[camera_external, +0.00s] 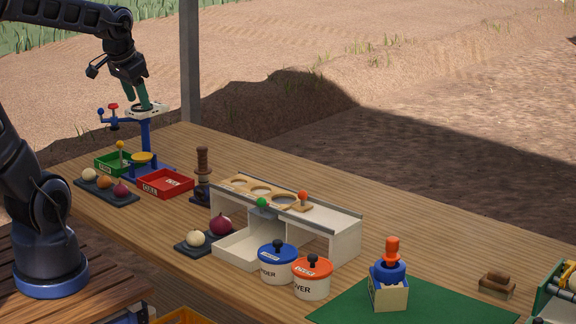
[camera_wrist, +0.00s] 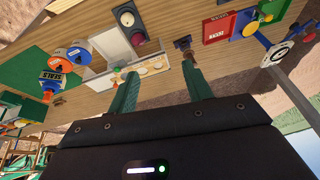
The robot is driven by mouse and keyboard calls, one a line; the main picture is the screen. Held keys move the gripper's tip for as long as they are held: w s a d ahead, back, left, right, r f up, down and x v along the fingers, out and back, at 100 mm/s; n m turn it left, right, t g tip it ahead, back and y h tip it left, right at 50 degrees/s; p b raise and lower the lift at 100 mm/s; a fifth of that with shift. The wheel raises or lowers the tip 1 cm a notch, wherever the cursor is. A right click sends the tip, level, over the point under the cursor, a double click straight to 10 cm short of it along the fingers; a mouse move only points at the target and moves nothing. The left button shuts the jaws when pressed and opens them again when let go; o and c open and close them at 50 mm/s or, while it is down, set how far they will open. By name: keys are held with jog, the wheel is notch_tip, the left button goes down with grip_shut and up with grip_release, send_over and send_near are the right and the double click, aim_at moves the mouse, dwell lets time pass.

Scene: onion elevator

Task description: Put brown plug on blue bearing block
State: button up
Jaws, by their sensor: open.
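My gripper (camera_external: 138,104) is at the far left of the table, high up, beside the white top of the blue stand. In the wrist view its two green fingers (camera_wrist: 160,69) are apart with nothing between them.
The blue stand (camera_external: 146,140) rises near the gripper, with green (camera_external: 112,166) and red trays (camera_external: 165,186) around its foot. The table behind the shelf is clear.

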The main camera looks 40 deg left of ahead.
jog(key=s+n, duration=0.1)
jog(key=s, duration=0.6)
jog(key=shift+s+d+r+h, duration=0.15)
jog(key=shift+s+r+h, duration=0.2)
jog(key=shift+r, duration=0.1)
dwell(0.8)
